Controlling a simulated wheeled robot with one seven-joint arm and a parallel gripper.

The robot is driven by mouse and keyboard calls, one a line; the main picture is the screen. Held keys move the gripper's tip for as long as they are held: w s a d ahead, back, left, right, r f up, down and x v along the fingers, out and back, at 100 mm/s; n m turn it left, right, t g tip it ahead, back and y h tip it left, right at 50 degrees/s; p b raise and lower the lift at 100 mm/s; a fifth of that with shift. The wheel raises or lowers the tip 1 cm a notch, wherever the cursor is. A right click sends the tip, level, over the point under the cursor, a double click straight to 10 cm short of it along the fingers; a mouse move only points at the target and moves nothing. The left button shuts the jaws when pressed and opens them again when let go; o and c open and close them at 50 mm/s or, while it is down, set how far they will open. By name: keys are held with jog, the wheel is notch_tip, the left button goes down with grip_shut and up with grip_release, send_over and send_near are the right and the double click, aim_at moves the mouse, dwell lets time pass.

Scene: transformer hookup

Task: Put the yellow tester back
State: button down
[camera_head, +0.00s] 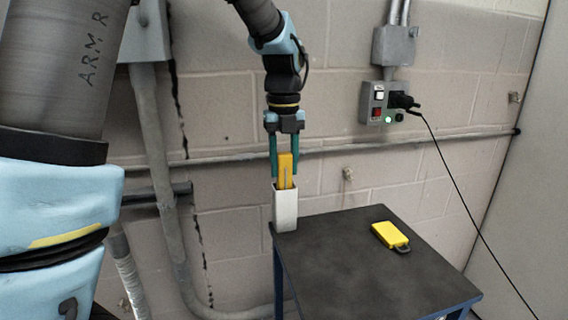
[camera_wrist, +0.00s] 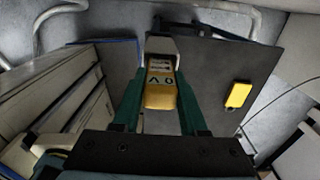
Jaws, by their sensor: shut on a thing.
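The yellow tester (camera_head: 285,164) is upright between the two green fingers of my gripper (camera_head: 284,172), which is shut on it. In the wrist view the tester (camera_wrist: 160,96) shows a dark "0 V" marking on its end. A white upright holder (camera_head: 285,210) stands at the table's back left corner, directly below the tester. The tester's lower end is at the holder's mouth and appears to be inside it; how deep it sits is hidden. The holder's rim also shows in the wrist view (camera_wrist: 160,45), past the tester.
A flat yellow device (camera_head: 389,234) with a dark tab lies on the right of the black table (camera_head: 345,275). The middle of the tabletop is clear. A grey switch box (camera_head: 378,103) with a black plug and trailing cable (camera_head: 455,180) is on the wall behind, beside conduits.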

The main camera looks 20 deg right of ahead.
jog(key=shift+f, duration=0.15)
jog(key=shift+c, duration=2.2)
grip_release()
